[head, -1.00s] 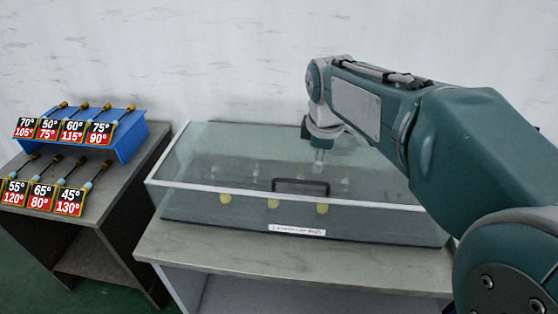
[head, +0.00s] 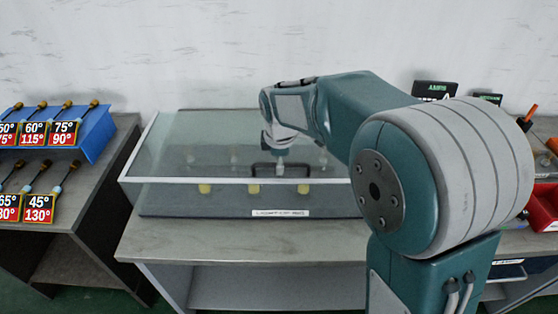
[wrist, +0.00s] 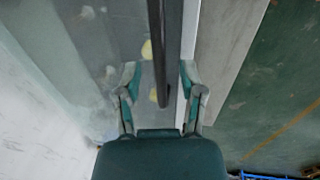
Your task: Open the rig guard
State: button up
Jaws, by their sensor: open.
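The rig guard (head: 215,150) is a clear box-like cover with a white front edge, standing closed on the table. Its black handle (head: 256,170) is a bar at the front, and shows in the wrist view (wrist: 156,40) as a dark bar running down the middle. My gripper (head: 281,168) is at the handle, seen from afar. In the wrist view my gripper (wrist: 159,78) is open, with one finger on each side of the bar. Whether the fingers touch it I cannot tell. Yellow-tipped pieces (head: 253,189) show under the guard.
A blue rack (head: 85,130) with labelled tools stands on a side table at the left. At the right are a red bin (head: 545,208) and dark boxes (head: 435,90). The table's front strip (head: 230,240) is clear.

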jog(key=shift+d, duration=0.9)
jog(key=shift+a, duration=0.15)
grip_shut()
jog(key=shift+a, duration=0.3)
